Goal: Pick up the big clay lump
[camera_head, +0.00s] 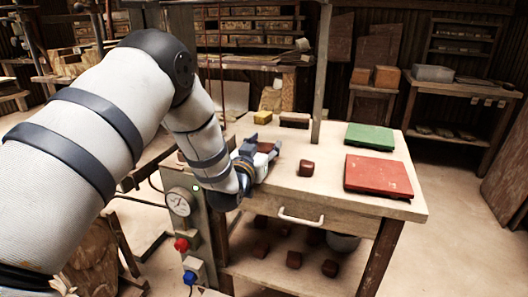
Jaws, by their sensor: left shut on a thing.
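My left gripper (262,157) is at the left side of the wooden table (325,208). It is shut on a reddish-brown clay lump (265,147), which is mostly hidden by the fingers. I cannot tell whether this lump touches the tabletop. A second, reddish-brown lump (306,167) sits on the table to the right of the gripper, apart from it. My right gripper is not in view.
A green board (369,138) and a red board (378,176) lie on the table's right side. A dial gauge (179,202), red button (181,244) and blue button (190,277) stand at front left. Several lumps lie on the lower shelf (290,270). The table's front middle is clear.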

